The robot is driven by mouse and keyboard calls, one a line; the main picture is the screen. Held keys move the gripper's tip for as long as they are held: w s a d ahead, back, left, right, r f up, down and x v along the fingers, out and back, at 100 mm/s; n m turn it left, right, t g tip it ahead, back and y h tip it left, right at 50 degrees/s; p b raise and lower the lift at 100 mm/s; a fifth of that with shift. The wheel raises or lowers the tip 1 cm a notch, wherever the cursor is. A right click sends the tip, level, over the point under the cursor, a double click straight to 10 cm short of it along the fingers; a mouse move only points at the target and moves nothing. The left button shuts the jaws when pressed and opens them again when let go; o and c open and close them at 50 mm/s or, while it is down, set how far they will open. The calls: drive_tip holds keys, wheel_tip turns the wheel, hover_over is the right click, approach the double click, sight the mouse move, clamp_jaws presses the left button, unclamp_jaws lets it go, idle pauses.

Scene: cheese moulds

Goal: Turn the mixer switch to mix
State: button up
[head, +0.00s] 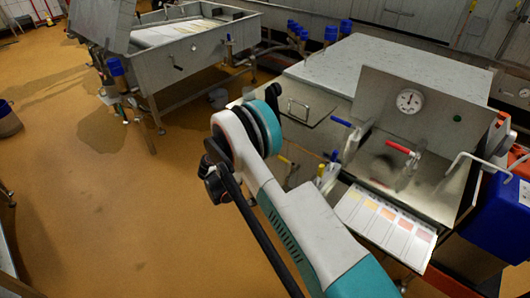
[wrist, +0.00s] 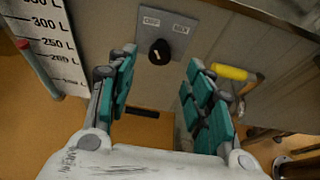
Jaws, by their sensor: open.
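The mixer switch is a black round knob (wrist: 160,50) on a small grey plate (wrist: 178,42), fixed to a panel in the wrist view. Two small white labels sit above the knob on the plate; the left one seems to read OFF, and the right one is too small to read surely. The knob has a small pale mark, but its exact direction is hard to tell. My gripper (wrist: 161,62) is open, with one teal finger left of the knob and the other right of it. Neither finger appears to touch it. The head view shows my arm, but not the switch.
In the wrist view, a yellow handle (wrist: 235,73) is close right of my right finger, and a litre scale (wrist: 45,40) stands at left. The head view shows a steel vat with a dial gauge (head: 410,100), red handle (head: 402,148) and colour chart (head: 385,222). Floor at left is open.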

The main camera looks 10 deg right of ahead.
drive_tip(key=b+x, duration=0.2)
drive_tip(key=x, duration=0.5)
drive_tip(key=shift+c, duration=0.4)
drive_tip(key=c, duration=1)
